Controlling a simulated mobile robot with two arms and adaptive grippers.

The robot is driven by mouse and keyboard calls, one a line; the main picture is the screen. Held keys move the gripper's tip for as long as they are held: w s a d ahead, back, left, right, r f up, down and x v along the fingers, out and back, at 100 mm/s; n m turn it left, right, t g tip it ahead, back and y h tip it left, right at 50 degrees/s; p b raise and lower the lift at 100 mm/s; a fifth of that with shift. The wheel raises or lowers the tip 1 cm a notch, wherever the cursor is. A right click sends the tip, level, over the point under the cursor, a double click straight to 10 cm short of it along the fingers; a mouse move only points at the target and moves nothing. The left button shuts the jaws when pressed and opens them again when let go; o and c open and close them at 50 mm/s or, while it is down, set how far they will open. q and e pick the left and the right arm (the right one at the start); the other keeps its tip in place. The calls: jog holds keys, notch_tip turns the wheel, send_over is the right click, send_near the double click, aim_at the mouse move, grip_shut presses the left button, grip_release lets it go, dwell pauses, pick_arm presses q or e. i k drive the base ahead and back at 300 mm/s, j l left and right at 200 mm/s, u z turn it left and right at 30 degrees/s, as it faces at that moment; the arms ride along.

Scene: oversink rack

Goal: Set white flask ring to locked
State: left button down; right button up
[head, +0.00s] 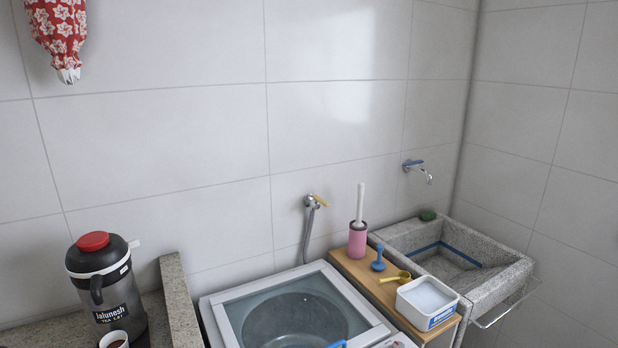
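A flask (122,290) with a grey body, black top and red cap stands on the stone counter at the lower left. Its front label reads "Jalunesh". A thin white ring (101,271) runs around it below the black top, and a black handle faces the camera. I cannot tell from here whether the ring is locked. Neither of my grippers is in view.
A white cup (114,340) with dark contents stands close in front of the flask. A low stone ledge (178,300) rises to its right, then a washing machine (215,315), a wooden shelf (352,267) with cleaning things, and a stone sink (500,278). A red floral bag (58,30) hangs above.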

aim_at(134, 242)
jog(key=u, duration=0.7)
jog(key=l+u, duration=0.75)
jog(key=k+l+u, duration=0.1)
jog(key=l+u, duration=0.3)
jog(key=k+l, duration=0.1)
jog(key=l, duration=0.3)
jog(key=k+l, duration=0.1)
jog(key=l, duration=0.35)
jog(key=k+l+u, duration=0.1)
jog(key=l, duration=0.3)
